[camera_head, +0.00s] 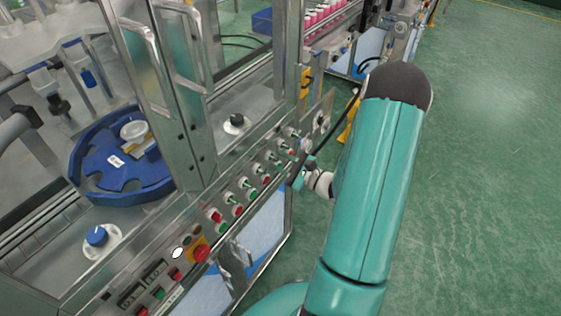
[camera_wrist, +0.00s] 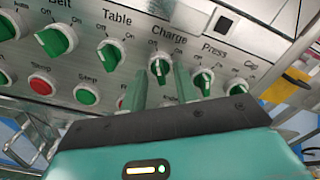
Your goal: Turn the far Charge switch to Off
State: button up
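The Charge switch (camera_wrist: 160,68) is a round white-rimmed knob with a green handle, under the label "Charge" on the metal panel in the wrist view. Its handle points roughly up, slightly tilted; Off and On marks are above it, but which one it points at is hard to tell. My gripper (camera_wrist: 160,84) is open, its two green fingers apart, one to the left and one to the right below the Charge knob. Contact with the knob cannot be made out. In the head view my gripper (camera_head: 300,172) is small beside the far end of the panel, partly hidden by my arm.
The Table switch (camera_wrist: 110,54) is left of Charge and the Press switch (camera_wrist: 204,80) is close on its right. Lower green and red buttons (camera_wrist: 86,94) sit near my gripper. A blue rotary table (camera_head: 120,165) is behind the panel. Green floor at right is clear.

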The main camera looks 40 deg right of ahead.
jog(key=v, duration=1.4)
jog(key=shift+w, duration=0.1)
jog(key=a+r+n+g+y, duration=0.2)
jog(key=a+r+n+g, duration=0.5)
jog(key=a, duration=0.4)
jog(key=a+r+n+g+y, duration=0.2)
jog(key=a+r+n+g, duration=0.2)
jog(key=a+n+g, duration=0.55)
jog(key=s+a+r+n+t+h, duration=0.2)
jog(key=a+r+n+h, duration=0.1)
jog(key=r+n+h, duration=0.1)
jog(key=s+a+r+n+t+h, duration=0.2)
jog(key=r+n+h, duration=0.3)
jog(key=r, duration=0.3)
jog(key=shift+s+a+r+t+h, duration=0.2)
jog(key=shift+a+r+t+h, duration=0.3)
jog(key=shift+a, duration=0.4)
jog(key=shift+a+f+n, duration=0.15)
jog(key=shift+n, duration=0.2)
